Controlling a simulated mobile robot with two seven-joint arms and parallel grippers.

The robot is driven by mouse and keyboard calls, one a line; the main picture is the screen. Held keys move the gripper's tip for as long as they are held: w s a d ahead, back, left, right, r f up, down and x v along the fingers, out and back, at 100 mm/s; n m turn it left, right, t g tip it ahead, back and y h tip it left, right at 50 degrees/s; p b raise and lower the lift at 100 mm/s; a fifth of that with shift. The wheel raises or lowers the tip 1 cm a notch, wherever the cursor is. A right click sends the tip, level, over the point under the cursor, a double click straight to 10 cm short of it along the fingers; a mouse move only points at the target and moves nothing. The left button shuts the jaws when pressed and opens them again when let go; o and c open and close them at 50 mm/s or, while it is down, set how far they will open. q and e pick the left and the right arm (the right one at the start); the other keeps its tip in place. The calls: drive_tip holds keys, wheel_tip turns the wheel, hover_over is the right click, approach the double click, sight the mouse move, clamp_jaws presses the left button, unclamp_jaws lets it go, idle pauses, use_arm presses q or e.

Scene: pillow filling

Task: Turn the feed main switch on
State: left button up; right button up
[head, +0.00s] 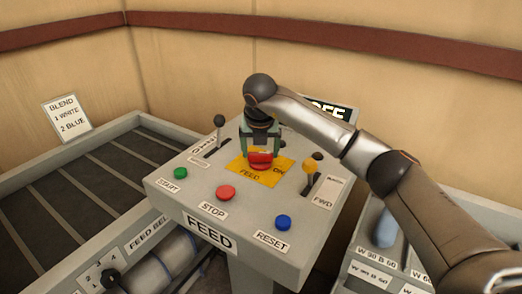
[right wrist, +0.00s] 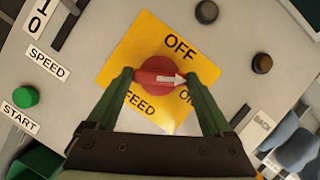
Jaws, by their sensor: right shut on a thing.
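The feed main switch is a red rotary knob (head: 260,158) on a yellow plate (head: 242,172) on the grey FEED console. In the right wrist view, the red knob (right wrist: 152,91) carries a white arrow that points right, towards the partly covered word ON. OFF stands at the top of the yellow plate (right wrist: 126,62) and FEED at its lower left. My right gripper (head: 260,153) reaches down from above, and its green fingers close on the knob from both sides. My left gripper is in neither view.
The console holds a green START button (head: 180,173), a red STOP button (head: 226,193), a blue RESET button (head: 283,223), a black-knobbed lever (head: 219,120) and a yellow-knobbed lever (head: 310,166). A dark display (head: 337,111) behind is partly hidden by my arm. A conveyor (head: 75,180) lies left.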

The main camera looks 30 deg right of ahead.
drive_tip(key=m+h, duration=0.1)
drive_tip(key=m, duration=0.2)
drive_tip(key=shift+w+a+r+g, duration=0.1)
drive_tip(key=shift+g, duration=0.2)
drive_tip(key=shift+m+g+h, duration=0.4)
drive_tip(key=shift+m+h, duration=0.1)
drive_tip(key=shift+m, duration=1.3)
drive_tip(key=o, duration=1.1)
drive_tip(key=shift+o, duration=0.2)
drive_tip(key=v, duration=1.2)
drive_tip(key=shift+r+b, duration=0.25)
drive_tip(key=shift+b, duration=0.15)
